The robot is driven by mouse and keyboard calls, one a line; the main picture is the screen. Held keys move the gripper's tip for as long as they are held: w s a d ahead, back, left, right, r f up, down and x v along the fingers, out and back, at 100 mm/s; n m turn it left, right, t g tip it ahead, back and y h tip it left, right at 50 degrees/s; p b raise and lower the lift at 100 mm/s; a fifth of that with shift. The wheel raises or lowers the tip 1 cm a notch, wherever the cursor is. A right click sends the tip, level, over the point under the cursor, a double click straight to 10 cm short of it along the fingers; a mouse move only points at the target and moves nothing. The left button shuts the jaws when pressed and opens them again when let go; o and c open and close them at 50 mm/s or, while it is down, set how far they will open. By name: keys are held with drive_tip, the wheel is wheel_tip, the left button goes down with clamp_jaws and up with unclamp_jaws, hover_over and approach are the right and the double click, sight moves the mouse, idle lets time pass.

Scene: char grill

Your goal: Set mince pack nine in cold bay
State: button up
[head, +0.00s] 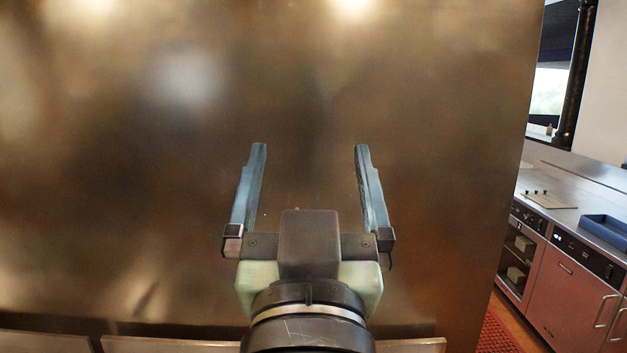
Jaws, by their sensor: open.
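My gripper (309,150) is in the middle of the head view, with its two fingers spread wide and nothing between them. It is in front of a large brownish metal surface; I cannot tell how far the fingertips are from it. No mince pack shows in this view. I cannot make out a cold bay.
The large metal surface (120,180) fills most of the view. At the right is a steel counter (560,180) with a blue tray (606,230) on it and cabinets (572,295) below. A red mat (495,335) lies on the floor there.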

drive_tip(key=s+r+t, duration=0.4)
drive_tip(key=s+r, duration=0.3)
drive_tip(key=r, duration=0.3)
drive_tip(key=shift+s, duration=0.3)
drive_tip(key=shift+d+f, duration=0.1)
drive_tip(key=shift+f, duration=0.05)
